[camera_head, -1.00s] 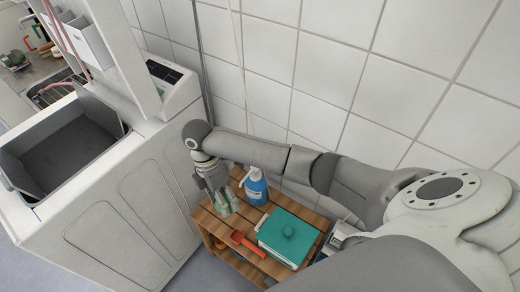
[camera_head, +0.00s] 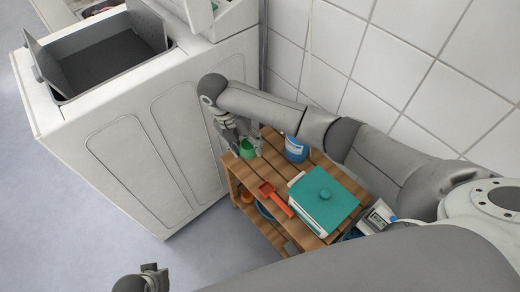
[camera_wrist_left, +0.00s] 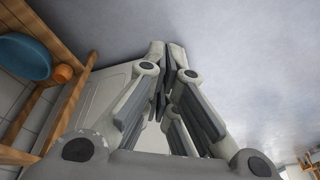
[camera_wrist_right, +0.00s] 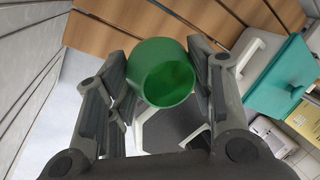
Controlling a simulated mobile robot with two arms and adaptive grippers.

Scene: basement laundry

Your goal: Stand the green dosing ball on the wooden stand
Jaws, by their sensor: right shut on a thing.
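The green dosing ball (camera_wrist_right: 162,72) is a hollow cup-like piece with its open mouth toward the right wrist camera. My right gripper (camera_wrist_right: 162,85) is shut on it, a finger on each side. In the head view the ball (camera_head: 248,149) shows below the right gripper (camera_head: 243,133), at the left end of the slatted wooden stand (camera_head: 271,149). I cannot tell whether the ball touches the boards. In the left wrist view my left gripper (camera_wrist_left: 166,62) has its fingertips together with nothing visible between them, away from the stand.
A teal-lidded box (camera_head: 324,200), an orange-red scoop (camera_head: 276,200) and a blue bottle (camera_head: 296,149) are on the stand. The white washer (camera_head: 140,150) is close on the left, the tiled wall (camera_head: 400,60) behind. A blue basin (camera_wrist_left: 24,57) is on a lower level.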

